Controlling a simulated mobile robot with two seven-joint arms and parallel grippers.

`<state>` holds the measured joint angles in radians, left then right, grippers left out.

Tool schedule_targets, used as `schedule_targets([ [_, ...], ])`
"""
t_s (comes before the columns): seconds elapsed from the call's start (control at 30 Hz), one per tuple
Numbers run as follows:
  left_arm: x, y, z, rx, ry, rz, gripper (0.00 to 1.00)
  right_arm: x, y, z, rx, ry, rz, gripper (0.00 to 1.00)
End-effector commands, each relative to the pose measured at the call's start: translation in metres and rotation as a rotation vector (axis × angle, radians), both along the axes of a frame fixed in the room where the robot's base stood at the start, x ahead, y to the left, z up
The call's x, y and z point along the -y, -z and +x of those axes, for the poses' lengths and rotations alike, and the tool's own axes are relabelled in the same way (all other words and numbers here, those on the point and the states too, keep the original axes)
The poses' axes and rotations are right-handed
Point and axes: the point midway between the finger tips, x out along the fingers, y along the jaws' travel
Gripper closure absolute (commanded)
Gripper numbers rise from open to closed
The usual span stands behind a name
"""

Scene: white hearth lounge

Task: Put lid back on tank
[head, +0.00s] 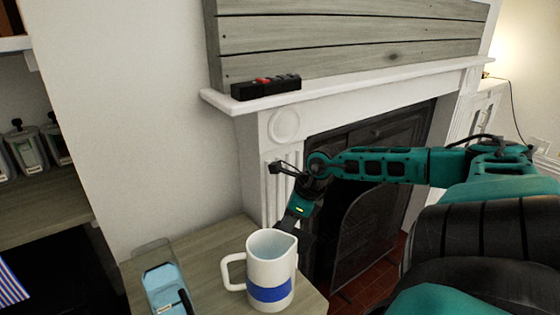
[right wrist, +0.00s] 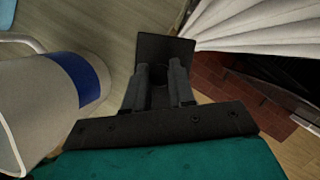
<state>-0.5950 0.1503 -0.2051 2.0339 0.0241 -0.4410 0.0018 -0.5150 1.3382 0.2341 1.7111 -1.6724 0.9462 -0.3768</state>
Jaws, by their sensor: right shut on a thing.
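A clear, light-blue tank (head: 165,288) stands on the wooden cabinet top at the lower left of the head view, with a dark part at its right side. My right gripper (head: 307,243) points down just right of the white pitcher, partly hidden behind it. In the right wrist view my right gripper (right wrist: 162,82) is shut on a flat, dark, squarish piece (right wrist: 165,48), which looks like the lid. The pitcher hides this piece, or most of it, in the head view. My left gripper is not in view.
The white pitcher (head: 270,272) with a blue band stands between the tank and my right gripper; it also shows in the right wrist view (right wrist: 40,105). A white fireplace (head: 350,95) is behind. Shelves with several small devices (head: 28,150) are at left.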

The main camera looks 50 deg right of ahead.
Motion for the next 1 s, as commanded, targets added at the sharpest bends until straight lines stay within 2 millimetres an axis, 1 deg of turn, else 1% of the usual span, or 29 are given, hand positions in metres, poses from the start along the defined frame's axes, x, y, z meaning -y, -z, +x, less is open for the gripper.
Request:
schedule_targets([
  [0.13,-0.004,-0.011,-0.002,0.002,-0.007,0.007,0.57,0.004,-0.004,-0.012,-0.002,0.003,0.004,1.0],
  [0.3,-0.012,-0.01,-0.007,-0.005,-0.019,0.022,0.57,0.01,-0.003,-0.025,0.0,0.001,0.002,1.0],
  [0.4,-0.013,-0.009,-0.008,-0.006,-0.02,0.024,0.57,0.012,-0.002,-0.03,0.001,0.002,0.001,1.0],
  [0.6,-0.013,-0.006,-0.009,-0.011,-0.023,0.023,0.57,0.014,-0.001,-0.033,-0.001,0.0,-0.001,1.0],
  [1.0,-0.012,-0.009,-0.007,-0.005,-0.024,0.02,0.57,0.014,0.0,-0.032,0.001,-0.001,-0.002,1.0],
])
